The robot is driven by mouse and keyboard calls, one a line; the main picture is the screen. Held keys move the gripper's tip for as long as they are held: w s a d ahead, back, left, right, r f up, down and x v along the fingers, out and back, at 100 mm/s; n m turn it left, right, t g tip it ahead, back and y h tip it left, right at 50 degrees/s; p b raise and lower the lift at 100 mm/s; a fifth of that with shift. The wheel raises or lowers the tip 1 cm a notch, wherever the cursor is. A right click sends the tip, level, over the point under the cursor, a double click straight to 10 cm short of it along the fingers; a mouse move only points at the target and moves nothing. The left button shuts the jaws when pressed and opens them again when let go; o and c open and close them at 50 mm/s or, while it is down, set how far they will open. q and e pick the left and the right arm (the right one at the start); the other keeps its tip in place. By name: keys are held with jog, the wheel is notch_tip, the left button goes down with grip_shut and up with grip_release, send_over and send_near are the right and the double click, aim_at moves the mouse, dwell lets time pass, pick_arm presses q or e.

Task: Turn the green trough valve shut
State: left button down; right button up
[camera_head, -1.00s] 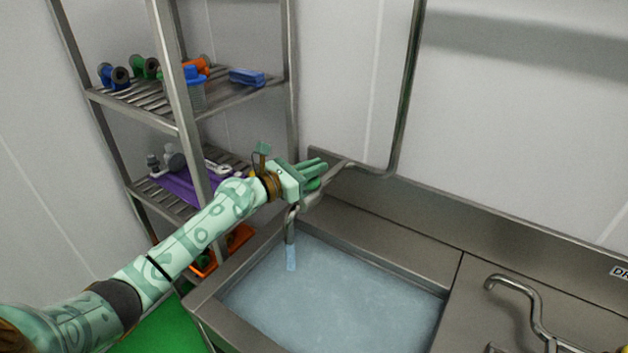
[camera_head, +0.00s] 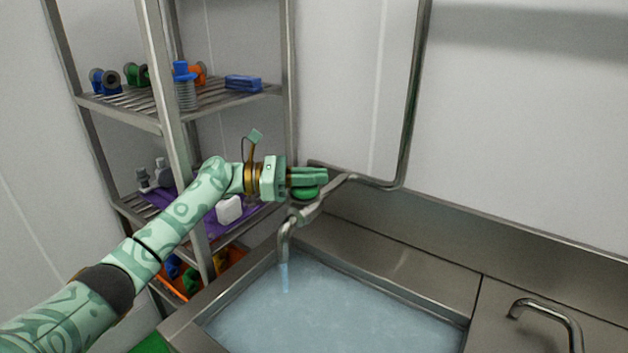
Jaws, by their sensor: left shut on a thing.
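The green trough valve (camera_head: 306,194) sits on the metal pipe above the back left corner of the trough, partly hidden by my gripper. My left gripper (camera_head: 316,178) reaches in from the left and is shut on the valve. Below the valve, the spout (camera_head: 285,235) bends down over the trough (camera_head: 236,285). A short stream of water (camera_head: 284,277) shows under the spout, and the trough holds bluish water. My right gripper is not in view.
A metal shelf rack (camera_head: 165,122) stands at the left, close behind my arm, with fittings, bottles and a blue block (camera_head: 243,82). An orange crate (camera_head: 236,255) is low on it. A second tap (camera_head: 550,318) is at the right. The pipe (camera_head: 408,120) runs up the wall.

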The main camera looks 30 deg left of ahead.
pick_arm(q)
jog(key=shift+f, duration=0.1)
jog(key=c, duration=1.5)
grip_release()
jog(key=shift+o, duration=0.2)
jog(key=shift+r, duration=0.35)
notch_tip(320, 180, up, 3)
jog(key=shift+r+p, duration=0.1)
jog(key=shift+p, duration=0.5)
jog(key=s+d+r+p, duration=0.5)
jog(key=s+r, duration=0.4)
jog(key=s, duration=0.3)
jog(key=shift+s+d, duration=0.35)
jog(key=shift+d, duration=0.05)
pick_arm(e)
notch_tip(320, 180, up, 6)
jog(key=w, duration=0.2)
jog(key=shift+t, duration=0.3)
